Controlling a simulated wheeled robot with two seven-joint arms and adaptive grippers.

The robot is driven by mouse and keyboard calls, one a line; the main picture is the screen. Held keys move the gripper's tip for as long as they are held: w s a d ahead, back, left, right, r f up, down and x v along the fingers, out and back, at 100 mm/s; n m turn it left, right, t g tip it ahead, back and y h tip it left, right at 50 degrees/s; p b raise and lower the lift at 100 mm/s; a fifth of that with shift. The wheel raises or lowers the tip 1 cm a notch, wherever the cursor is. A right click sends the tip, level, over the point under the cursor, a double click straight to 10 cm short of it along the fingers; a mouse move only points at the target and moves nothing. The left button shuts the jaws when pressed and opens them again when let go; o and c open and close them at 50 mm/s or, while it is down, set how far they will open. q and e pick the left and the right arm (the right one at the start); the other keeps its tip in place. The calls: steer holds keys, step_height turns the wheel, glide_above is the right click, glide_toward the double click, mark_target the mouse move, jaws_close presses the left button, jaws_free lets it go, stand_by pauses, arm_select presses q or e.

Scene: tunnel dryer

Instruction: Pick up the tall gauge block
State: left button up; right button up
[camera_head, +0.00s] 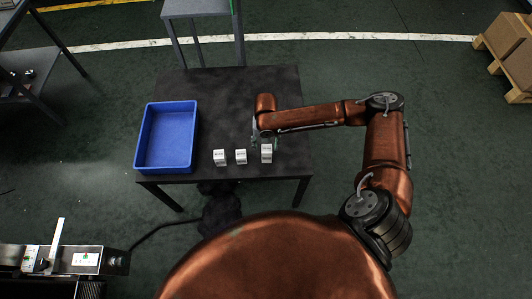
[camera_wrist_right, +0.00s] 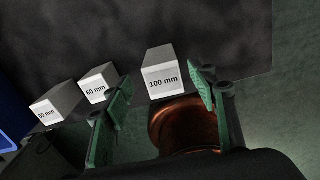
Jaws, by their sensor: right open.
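The tall gauge block (camera_wrist_right: 163,78), pale grey and marked 100 mm, stands on the dark table; in the head view it is the rightmost of three blocks (camera_head: 267,153). My right gripper (camera_head: 264,138) is over the table just behind it in the head view. In the right wrist view its green fingers (camera_wrist_right: 161,86) are open and apart, with the tall block showing between and beyond their tips. I cannot tell the exact gap to the block. No block is held. My left gripper is not in view.
A blue bin (camera_head: 167,137) sits at the table's left. The dark table (camera_head: 220,92) is clear at the back.

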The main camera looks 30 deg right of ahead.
steer(key=f, duration=0.1)
steer(key=f+b, duration=0.1)
steer(key=f, duration=0.2)
steer(key=shift+s+f, duration=0.3)
steer(key=shift+r, duration=0.1)
steer(key=shift+c, duration=0.5)
jaws_close()
